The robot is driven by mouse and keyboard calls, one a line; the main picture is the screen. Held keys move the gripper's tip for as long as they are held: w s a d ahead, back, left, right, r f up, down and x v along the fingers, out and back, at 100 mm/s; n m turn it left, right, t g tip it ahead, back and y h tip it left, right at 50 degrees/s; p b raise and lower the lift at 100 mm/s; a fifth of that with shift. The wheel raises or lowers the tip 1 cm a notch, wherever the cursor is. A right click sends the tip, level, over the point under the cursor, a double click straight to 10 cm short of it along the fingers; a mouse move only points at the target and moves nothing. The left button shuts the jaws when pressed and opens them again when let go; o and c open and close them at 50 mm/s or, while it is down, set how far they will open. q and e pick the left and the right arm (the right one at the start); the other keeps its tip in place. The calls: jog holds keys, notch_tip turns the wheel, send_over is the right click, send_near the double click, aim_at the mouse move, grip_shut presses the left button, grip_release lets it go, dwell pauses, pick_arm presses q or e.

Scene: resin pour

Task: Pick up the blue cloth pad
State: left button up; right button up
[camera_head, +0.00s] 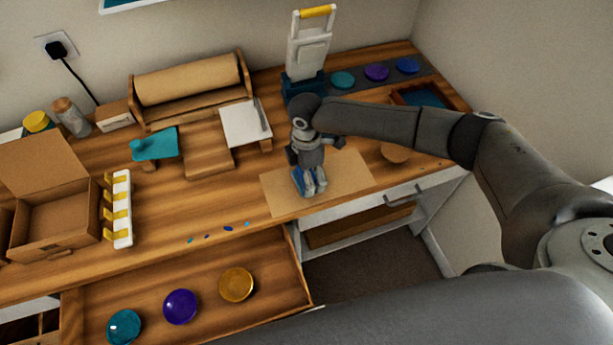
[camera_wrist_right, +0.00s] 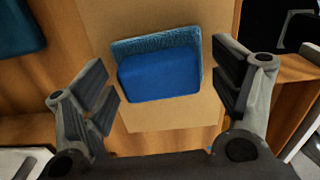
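The blue cloth pad (camera_wrist_right: 160,72) lies on a brown paper sheet (camera_head: 345,182) on the wooden bench. It has a smooth bright blue block and a fuzzy, lighter blue edge. In the head view the pad (camera_head: 309,182) shows partly below my right gripper (camera_head: 310,180). In the right wrist view my right gripper (camera_wrist_right: 167,90) is open, with one finger on each side of the pad. A gap shows between the pad and each finger there. My left gripper is not in view.
An open drawer (camera_head: 210,318) with teal, purple and amber discs juts out at the front. A cardboard box (camera_head: 60,215) and a white rack with yellow clips (camera_head: 122,210) stand at left. A paper roll (camera_head: 188,80) and a white upright device (camera_head: 309,45) stand behind.

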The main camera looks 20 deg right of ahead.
jog(key=c, duration=1)
jog(key=shift+o, duration=0.2)
jog(key=shift+r, duration=0.15)
jog(key=shift+w+r, duration=0.1)
jog(key=shift+r, duration=0.15)
notch_tip(320, 180, up, 2)
jog(key=shift+r+b, duration=0.2)
jog(key=shift+b, duration=0.5)
jog(key=s+a+r+b, duration=0.1)
jog(key=s+a+r, duration=0.6)
jog(key=s+r, duration=0.3)
jog(key=shift+s+b, duration=0.35)
jog(key=shift+s, duration=0.8)
